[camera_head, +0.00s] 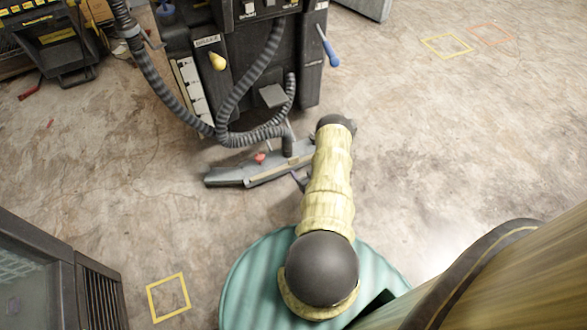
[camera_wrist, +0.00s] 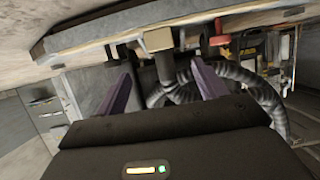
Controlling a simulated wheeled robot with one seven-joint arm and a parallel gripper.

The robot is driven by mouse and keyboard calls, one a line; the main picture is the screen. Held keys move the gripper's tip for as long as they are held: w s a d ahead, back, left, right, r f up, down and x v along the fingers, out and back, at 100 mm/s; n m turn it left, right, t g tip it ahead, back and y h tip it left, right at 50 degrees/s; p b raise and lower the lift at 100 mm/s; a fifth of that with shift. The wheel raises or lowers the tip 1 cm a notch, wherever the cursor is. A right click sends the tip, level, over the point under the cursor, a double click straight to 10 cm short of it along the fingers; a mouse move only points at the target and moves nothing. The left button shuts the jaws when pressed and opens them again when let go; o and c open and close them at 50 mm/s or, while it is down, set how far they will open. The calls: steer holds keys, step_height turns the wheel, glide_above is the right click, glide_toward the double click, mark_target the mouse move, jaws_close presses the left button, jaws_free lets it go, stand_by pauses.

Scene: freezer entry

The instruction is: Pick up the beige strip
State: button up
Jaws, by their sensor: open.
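A beige strip (camera_head: 280,170) lies along the grey floor head of the cleaning machine in the head view. In the wrist view a long tan edge (camera_wrist: 235,23) on a grey bar crosses the top and looks like this strip. A small beige block (camera_wrist: 157,40) sits under it. My gripper (camera_wrist: 160,62) is open, with two purple fingers spread below the bar and nothing held between them.
The dark machine (camera_head: 240,70) stands behind the floor head, with a ribbed hose (camera_head: 160,90) looping down. A red knob (camera_head: 260,158) sits by the floor head. A dark cabinet (camera_head: 60,270) stands at lower left. Floor at right is clear, with yellow (camera_head: 447,46) and orange (camera_head: 490,34) outlines.

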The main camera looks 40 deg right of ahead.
mark_target(294, 159)
steer(key=b+x, duration=0.2)
steer(key=x, duration=0.2)
steer(key=shift+w+d+f, duration=0.15)
steer(key=shift+w+f, duration=0.1)
steer(key=shift+w, duration=0.05)
steer(key=shift+w+d, duration=0.1)
steer(key=shift+w, duration=0.4)
steer(key=shift+f+b, duration=0.1)
steer(key=shift+b, duration=0.25)
steer(key=b+x, duration=0.3)
steer(key=x, duration=0.1)
steer(key=shift+w+f+b, duration=0.15)
steer(key=shift+w+b, duration=0.05)
steer(key=shift+b, duration=0.2)
steer(key=shift+w, duration=0.35)
steer(key=shift+c, duration=0.4)
steer(key=c, duration=1.3)
